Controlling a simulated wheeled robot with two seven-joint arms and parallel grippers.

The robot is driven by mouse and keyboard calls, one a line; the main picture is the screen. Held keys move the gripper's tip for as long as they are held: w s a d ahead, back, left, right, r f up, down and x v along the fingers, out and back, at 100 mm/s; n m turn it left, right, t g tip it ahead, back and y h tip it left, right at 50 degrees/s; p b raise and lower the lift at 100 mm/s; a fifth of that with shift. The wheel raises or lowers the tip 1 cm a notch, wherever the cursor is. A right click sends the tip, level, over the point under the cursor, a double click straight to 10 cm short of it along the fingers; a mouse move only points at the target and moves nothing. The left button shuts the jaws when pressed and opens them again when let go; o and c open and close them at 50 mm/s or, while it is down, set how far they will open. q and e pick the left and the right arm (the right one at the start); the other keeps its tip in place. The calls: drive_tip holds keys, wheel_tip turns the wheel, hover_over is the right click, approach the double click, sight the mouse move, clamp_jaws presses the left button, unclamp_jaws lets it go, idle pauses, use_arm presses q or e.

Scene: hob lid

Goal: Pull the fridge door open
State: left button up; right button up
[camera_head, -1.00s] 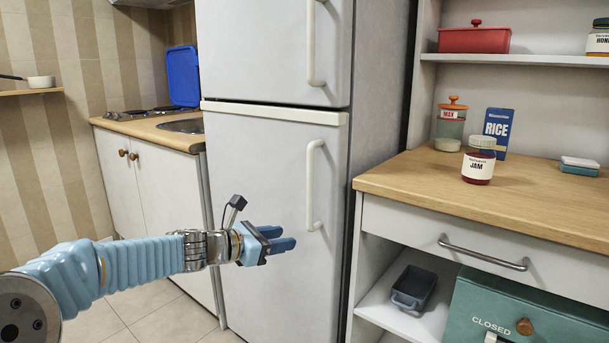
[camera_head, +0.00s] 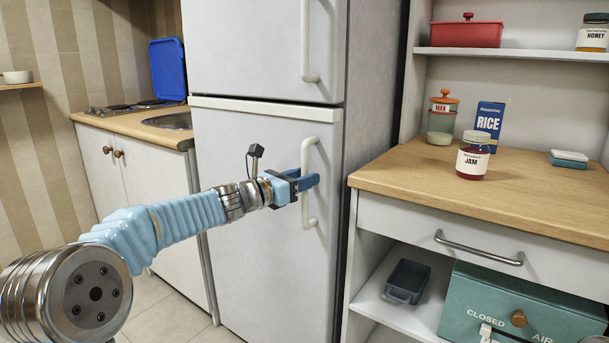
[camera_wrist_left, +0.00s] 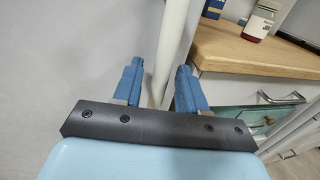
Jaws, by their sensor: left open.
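The white fridge has a lower door (camera_head: 262,240) and an upper door (camera_head: 250,50), both shut. The lower door's upright white handle (camera_head: 306,205) is near the door's right side. My left gripper (camera_head: 306,183) is at the handle's mid-height, its blue fingers overlapping the handle in the head view. In the left wrist view the two fingers of my left gripper (camera_wrist_left: 158,88) are apart, with the handle (camera_wrist_left: 172,50) running between them. Whether a finger touches the handle cannot be told. My right gripper is not in view.
A wooden counter (camera_head: 540,200) with a jam jar (camera_head: 473,158) and a rice box (camera_head: 490,122) stands right of the fridge. A drawer handle (camera_head: 478,249) juts out below it. Left is a cabinet (camera_head: 150,185) with a sink. Some tiled floor (camera_head: 165,322) shows in front.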

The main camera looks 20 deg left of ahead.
use_arm(q)
drive_tip(key=shift+w+d, duration=0.25)
drive_tip(key=shift+w, duration=0.1)
drive_tip(key=shift+c, duration=0.4)
clamp_jaws()
